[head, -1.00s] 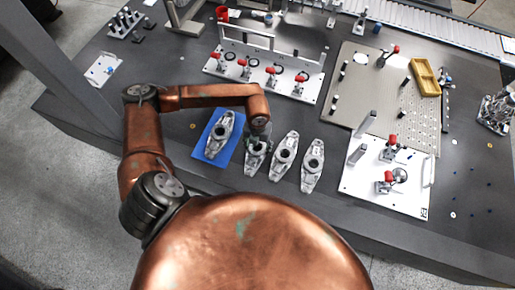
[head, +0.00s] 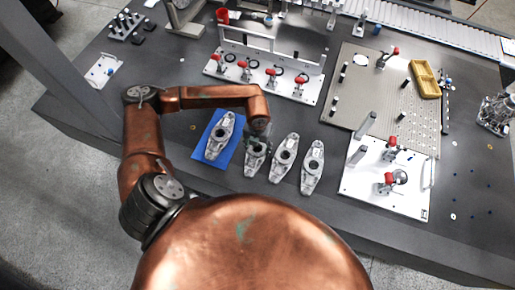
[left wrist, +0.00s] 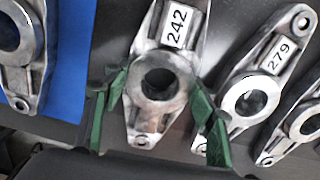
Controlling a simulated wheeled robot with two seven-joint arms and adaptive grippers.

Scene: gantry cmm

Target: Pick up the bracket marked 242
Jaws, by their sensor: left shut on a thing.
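The bracket marked 242 (left wrist: 158,85) is a grey metal part with a round bore and a white label, in the middle of the left wrist view. In the head view the bracket (head: 254,164) lies just right of the blue mat, partly hidden by my left gripper (head: 258,140). In the left wrist view the green-padded fingers of my left gripper (left wrist: 158,125) stand on either side of the bracket's body, shut on it. I cannot tell whether it is clear of the table. My right gripper is not in view.
A bracket marked 279 (left wrist: 250,95) lies close on the right, with another bracket (head: 312,166) beyond it. On the left, a bracket (head: 219,137) lies on the blue mat (head: 212,157). A white clamp fixture (head: 265,75) stands behind; a white plate (head: 380,195) lies right.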

